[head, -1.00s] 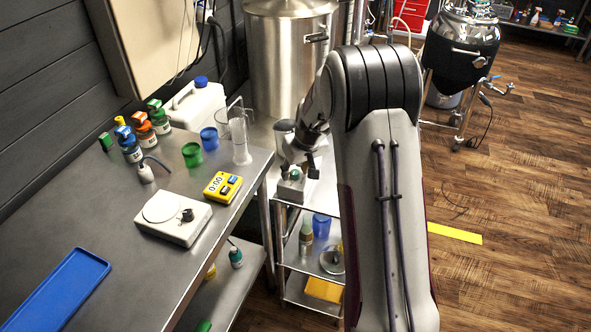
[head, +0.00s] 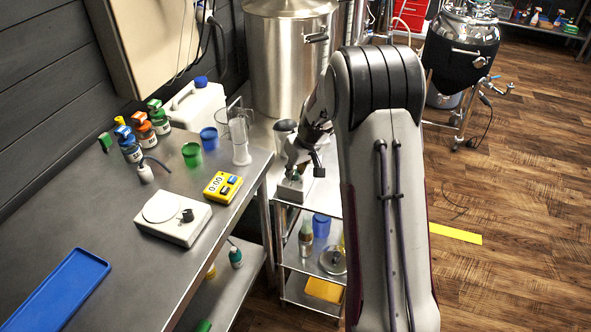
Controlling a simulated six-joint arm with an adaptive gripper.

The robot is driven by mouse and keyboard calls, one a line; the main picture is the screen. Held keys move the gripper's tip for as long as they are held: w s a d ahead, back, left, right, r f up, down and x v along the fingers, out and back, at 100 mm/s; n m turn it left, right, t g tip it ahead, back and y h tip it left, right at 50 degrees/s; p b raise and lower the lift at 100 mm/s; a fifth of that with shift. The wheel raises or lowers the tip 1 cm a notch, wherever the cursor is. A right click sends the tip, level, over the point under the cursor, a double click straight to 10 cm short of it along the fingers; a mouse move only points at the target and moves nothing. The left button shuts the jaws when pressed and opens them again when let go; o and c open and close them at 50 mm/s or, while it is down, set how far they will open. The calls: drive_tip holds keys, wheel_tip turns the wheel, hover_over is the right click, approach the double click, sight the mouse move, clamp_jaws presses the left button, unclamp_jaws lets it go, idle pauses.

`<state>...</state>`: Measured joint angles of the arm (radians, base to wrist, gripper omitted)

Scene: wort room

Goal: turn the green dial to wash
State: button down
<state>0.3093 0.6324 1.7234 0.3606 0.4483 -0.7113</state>
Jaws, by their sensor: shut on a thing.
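A small grey box (head: 288,192) stands on the top shelf of the steel cart, right of the bench. The green dial (head: 295,177) shows as a small patch of green on top of it, mostly covered by my gripper (head: 300,172). My gripper reaches down onto the dial from above and is shut on it. The fingertips are small and dark in this view. The dial's pointer and the markings around it, including wash, are too small or hidden to read.
The steel bench (head: 110,222) holds a scale (head: 172,220), a yellow timer (head: 222,187), green and blue cups, several bottles and a blue tray (head: 52,290). A tall steel vessel (head: 285,60) stands behind the cart. The lower cart shelves hold more items.

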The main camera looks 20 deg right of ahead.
idle(0.3)
drive_tip(key=c, duration=1.8)
unclamp_jaws()
drive_tip(key=shift+c, duration=0.2)
drive_tip(key=shift+r, duration=0.15)
drive_tip(key=v, duration=1.1)
drive_tip(key=shift+s+r, duration=0.25)
drive_tip(key=shift+r, duration=0.05)
